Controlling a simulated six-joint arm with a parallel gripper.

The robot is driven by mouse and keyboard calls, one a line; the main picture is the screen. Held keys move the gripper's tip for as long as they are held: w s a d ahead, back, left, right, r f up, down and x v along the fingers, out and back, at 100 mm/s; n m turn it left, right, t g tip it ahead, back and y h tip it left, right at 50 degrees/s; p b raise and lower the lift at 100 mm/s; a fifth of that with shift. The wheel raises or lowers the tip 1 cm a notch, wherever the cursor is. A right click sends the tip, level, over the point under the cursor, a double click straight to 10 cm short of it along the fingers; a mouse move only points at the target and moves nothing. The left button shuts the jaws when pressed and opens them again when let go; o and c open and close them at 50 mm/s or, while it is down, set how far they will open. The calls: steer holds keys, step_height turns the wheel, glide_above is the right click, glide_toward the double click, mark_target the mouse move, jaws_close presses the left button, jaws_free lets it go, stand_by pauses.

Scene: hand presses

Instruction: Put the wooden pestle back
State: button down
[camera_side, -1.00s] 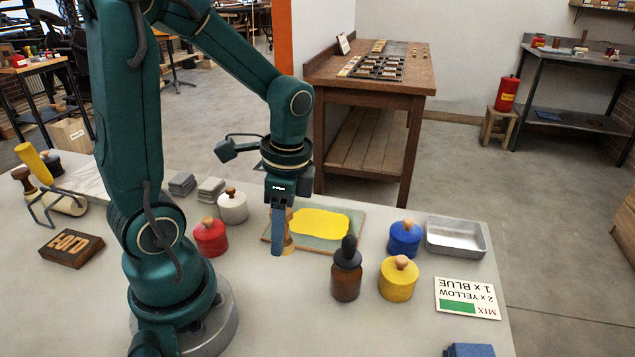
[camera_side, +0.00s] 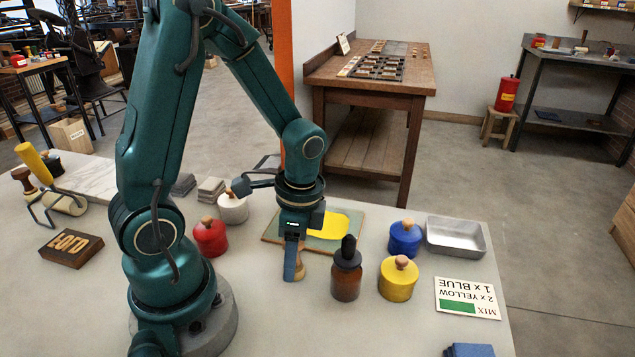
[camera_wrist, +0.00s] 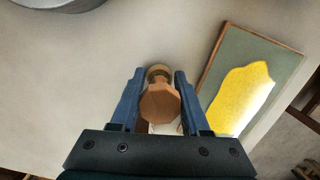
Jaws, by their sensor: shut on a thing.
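The wooden pestle (camera_wrist: 159,103) is upright between the fingers of my gripper (camera_wrist: 158,80) in the wrist view. In the side view my gripper (camera_side: 292,260) points down and is shut on the pestle, whose pale lower end (camera_side: 299,270) shows beside the blue finger. The pestle is at the front left corner of the mixing slab (camera_side: 272,236), just off the yellow ink (camera_side: 337,225). Whether its foot touches the table is hard to tell.
A brown dropper bottle (camera_side: 346,279) stands close to the right of my gripper. A red jar (camera_side: 210,240) and white jar (camera_side: 233,209) stand left. Yellow (camera_side: 398,284) and blue (camera_side: 404,243) jars and a metal tray (camera_side: 456,238) stand right.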

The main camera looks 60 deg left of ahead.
steer(key=shift+c, duration=1.9)
jaws_free()
steer(key=r, duration=0.8)
steer(key=w+d+r, duration=0.1)
steer(key=r, duration=0.3)
steer(key=shift+w, duration=0.1)
steer(key=shift+r, duration=0.25)
steer(key=s+d+r+n+t, duration=0.2)
steer(key=s+d+n+t, duration=0.1)
steer(key=n+t, duration=0.3)
steer(key=shift+s+d+n+t+h, duration=0.25)
steer(key=shift+d+n+t+h, duration=0.15)
steer(key=shift+d, duration=0.45)
